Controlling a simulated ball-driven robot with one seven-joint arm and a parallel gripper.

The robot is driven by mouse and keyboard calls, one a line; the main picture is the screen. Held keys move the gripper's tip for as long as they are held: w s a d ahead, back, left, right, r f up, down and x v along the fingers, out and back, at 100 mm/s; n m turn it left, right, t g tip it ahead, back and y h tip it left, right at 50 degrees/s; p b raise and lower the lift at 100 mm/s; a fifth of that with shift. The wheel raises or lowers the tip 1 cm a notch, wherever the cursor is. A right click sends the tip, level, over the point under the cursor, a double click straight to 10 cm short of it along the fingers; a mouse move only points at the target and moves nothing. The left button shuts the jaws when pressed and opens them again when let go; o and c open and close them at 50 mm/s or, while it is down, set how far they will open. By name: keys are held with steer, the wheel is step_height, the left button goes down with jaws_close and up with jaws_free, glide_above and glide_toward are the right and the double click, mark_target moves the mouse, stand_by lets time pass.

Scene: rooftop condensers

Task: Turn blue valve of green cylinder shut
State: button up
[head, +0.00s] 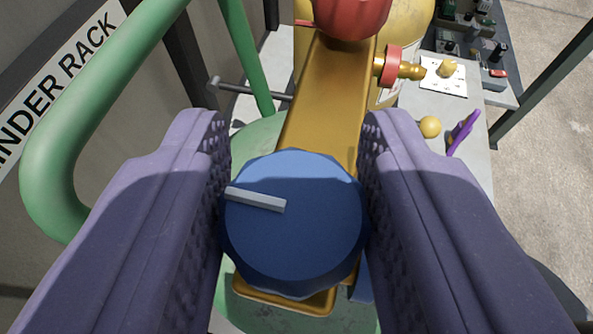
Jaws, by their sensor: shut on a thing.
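The blue valve (300,245) is a round, faceted knob with a pale grey bar on its top face. The bar runs from the left rim to near the centre and points left, slightly up. My gripper (296,200) is shut on the knob, with one purple padded finger against its left side and one against its right. The knob sits on a brass valve body (318,115) above the green cylinder (258,155). The cylinder's body is mostly hidden by the knob, the brass body and my fingers.
A red knob (350,12) tops the brass body, with a red-ringed outlet (392,66) at right. A green tube rail (65,130) curves at left before the rack sign (62,80). A grey table (468,130) at right holds a purple item (462,132) and yellow ball (430,127).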

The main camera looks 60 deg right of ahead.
steer(key=o, duration=1)
steer(key=shift+a, duration=0.1)
steer(key=p+v, duration=0.1)
steer(key=v, duration=0.6)
steer(key=shift+s+a+r+p, duration=0.15)
steer(key=shift+a+p, duration=0.1)
steer(key=shift+p, duration=0.15)
